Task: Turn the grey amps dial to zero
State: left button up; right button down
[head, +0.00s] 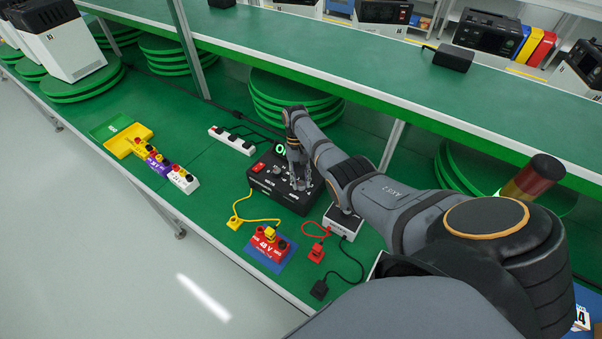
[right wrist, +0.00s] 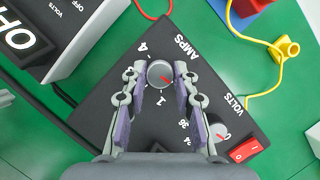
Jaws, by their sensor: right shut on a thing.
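The black power unit (head: 263,187) stands on the green bench in the head view. Its sloping panel (right wrist: 170,120) fills the middle of the right wrist view. My right gripper (right wrist: 160,82) is shut on the amps dial, one finger on each side. In the head view the right gripper (head: 299,180) covers the dial. My left gripper is not in view.
A grey volts dial (right wrist: 219,131) and a red rocker switch (right wrist: 246,150) sit close to my right finger. A white meter box (head: 343,222), a 48 V block (head: 268,251) and cables lie nearby. A white power strip (head: 232,140) is further left.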

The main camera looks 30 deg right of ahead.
dwell(0.5)
jog(key=c, duration=1)
grip_release()
jog(key=v, duration=1.2)
